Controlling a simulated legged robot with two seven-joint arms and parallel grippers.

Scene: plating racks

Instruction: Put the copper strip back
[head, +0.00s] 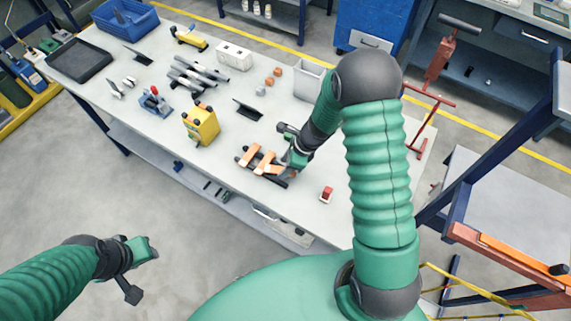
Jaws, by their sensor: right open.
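Copper strips (250,157) lie across a dark two-rail rack (241,158) near the front edge of the white workbench. Several orange pieces show there, and the rightmost is partly covered by my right gripper. My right gripper (290,150) is open at the right end of the rack, with its fingers close to the strips. Whether it touches a strip is hard to tell. My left gripper (143,268) is away from the bench, over the floor at lower left, with its fingers apart and nothing between them.
On the workbench (222,185), a yellow block (201,124) stands left of the rack and a small red item (326,194) lies to its right. A black bracket (247,109), copper-coloured pieces (273,76) and a grey bin (309,80) are behind.

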